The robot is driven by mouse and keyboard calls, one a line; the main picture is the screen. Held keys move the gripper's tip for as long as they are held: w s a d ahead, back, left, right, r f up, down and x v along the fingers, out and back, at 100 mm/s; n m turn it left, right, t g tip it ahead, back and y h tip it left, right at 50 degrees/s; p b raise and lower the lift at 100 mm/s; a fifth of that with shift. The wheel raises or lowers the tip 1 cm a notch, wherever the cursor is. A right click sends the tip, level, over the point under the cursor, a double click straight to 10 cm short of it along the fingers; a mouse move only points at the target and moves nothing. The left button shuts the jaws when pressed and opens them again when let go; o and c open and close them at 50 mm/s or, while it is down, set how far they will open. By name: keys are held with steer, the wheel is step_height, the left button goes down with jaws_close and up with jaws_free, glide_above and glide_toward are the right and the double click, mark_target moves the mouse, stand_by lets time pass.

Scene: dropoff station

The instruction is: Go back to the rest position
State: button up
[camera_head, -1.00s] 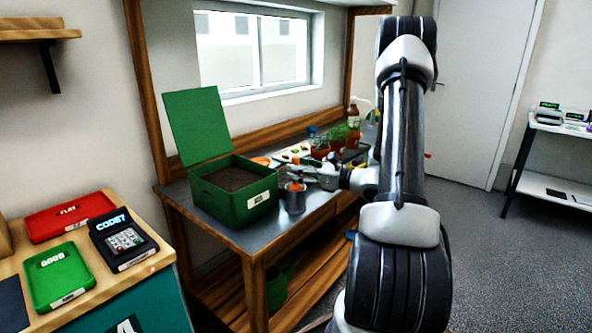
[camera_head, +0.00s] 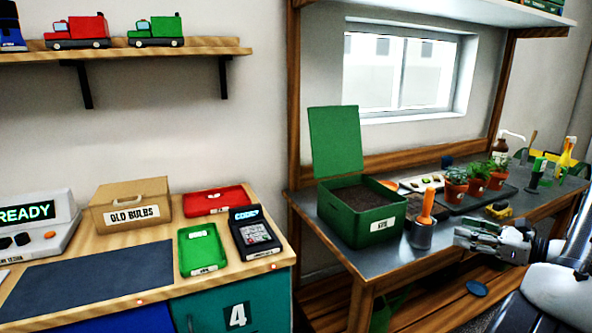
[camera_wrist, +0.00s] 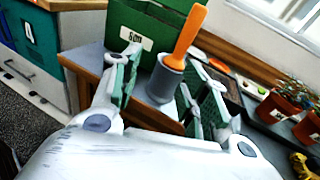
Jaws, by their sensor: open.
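My gripper (camera_head: 481,237) is at the right of the head view, in front of the metal potting bench (camera_head: 334,220). In the wrist view my gripper (camera_wrist: 160,92) has its two fingers spread apart, open, with nothing held between them. Beyond the fingers stands a grey metal cup (camera_head: 419,236) with an orange-handled tool (camera_head: 428,203) upright in it. The cup also shows in the wrist view (camera_wrist: 163,84), apart from the fingers as far as I can tell.
A green soil box (camera_head: 372,222) with its lid raised stands left of the cup. Potted plants (camera_head: 477,184) and a yellow object (camera_head: 498,210) are farther right. At left, a wooden counter (camera_head: 140,292) holds trays, a keypad (camera_head: 254,234) and an old-bulbs box (camera_head: 132,204).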

steer(key=s+a+n+g+h, duration=0.1)
steer(key=s+a+n+g, duration=0.3)
steer(key=s+n+g, duration=0.3)
steer(key=s+a+n+g+h, duration=0.1)
steer(key=s+a+n+g, duration=0.2)
steer(key=s+n+g, duration=0.45)
steer(key=s+a+r+n+t+h, duration=0.2)
steer(key=r+n+t+h, duration=0.1)
steer(key=r+n, duration=0.3)
steer(key=s+a+r+n+t+h, duration=0.2)
steer(key=r+n+h, duration=0.3)
steer(key=r, duration=0.5)
steer(key=shift+a+r+n+t, duration=0.15)
steer(key=shift+a+n+t, duration=0.3)
steer(key=shift+a+n, duration=0.45)
steer(key=shift+d, duration=0.2)
